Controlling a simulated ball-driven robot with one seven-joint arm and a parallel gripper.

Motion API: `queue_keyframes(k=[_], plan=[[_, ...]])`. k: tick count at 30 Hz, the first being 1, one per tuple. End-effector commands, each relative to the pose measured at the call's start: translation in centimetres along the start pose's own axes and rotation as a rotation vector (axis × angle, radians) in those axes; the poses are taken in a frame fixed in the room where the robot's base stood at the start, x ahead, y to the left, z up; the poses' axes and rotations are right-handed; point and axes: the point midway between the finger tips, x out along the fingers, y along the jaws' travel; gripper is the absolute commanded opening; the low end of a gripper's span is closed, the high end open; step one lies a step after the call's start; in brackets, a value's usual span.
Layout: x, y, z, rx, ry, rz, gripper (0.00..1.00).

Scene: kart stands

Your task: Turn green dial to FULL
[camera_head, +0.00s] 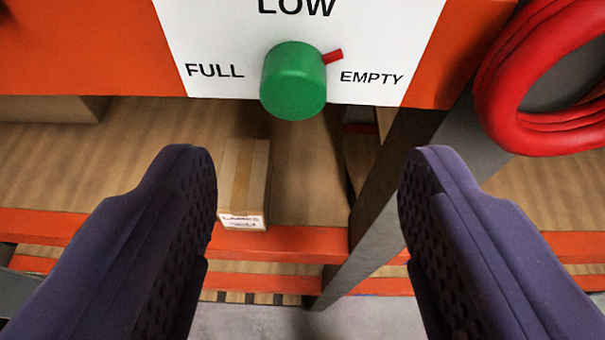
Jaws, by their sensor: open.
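The green dial (294,82) sits at the lower edge of a white label plate (215,35) near the top middle. Its red pointer (333,57) sticks out to the upper right, just above the word EMPTY. FULL is printed left of the dial and LOW above it. My gripper (308,160) is open and empty. Its two dark purple fingers stand wide apart, with tips below the dial in the picture, one to each side and not touching it.
The plate is on an orange beam (80,50). A coiled red hose (545,80) hangs at right, near a grey post (375,225). Below, a cardboard box (242,185) with a label stands on a shelf with an orange edge (290,240). Grey floor shows at the bottom.

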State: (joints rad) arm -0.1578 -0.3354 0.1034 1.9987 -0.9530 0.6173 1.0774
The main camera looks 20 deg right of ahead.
Motion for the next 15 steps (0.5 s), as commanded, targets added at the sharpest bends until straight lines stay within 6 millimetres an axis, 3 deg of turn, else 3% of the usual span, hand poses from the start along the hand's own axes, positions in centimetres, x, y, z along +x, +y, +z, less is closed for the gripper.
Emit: queue_keyframes(k=[5,15], plan=[[0.7,-0.3,0.1,-0.004,0.009,0.013,0.6],[6.4,-0.3,0.1,-0.002,0.01,0.013,0.6]])
